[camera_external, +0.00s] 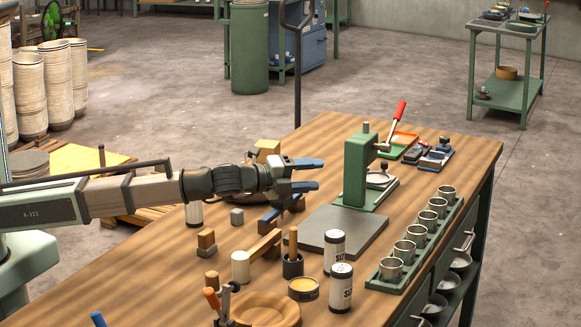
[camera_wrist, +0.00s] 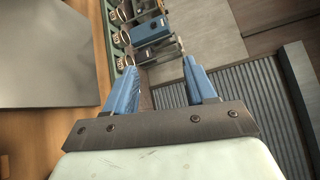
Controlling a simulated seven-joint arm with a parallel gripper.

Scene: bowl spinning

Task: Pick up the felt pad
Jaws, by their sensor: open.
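No item is plainly recognisable as the felt pad. A flat dark grey square (camera_external: 345,229) lies on the wooden table, and a large grey sheet (camera_wrist: 50,55) fills the left of the wrist view; I cannot tell whether it is felt. In the wrist view my gripper (camera_wrist: 160,67) has a clear gap between the fingers.
A green press (camera_external: 358,170) stands just right of my gripper. A green tray of metal cups (camera_external: 411,247) runs along the right edge. Two white-labelled canisters (camera_external: 335,250), a wooden bowl (camera_external: 266,309) and several wooden blocks and tools crowd the near side.

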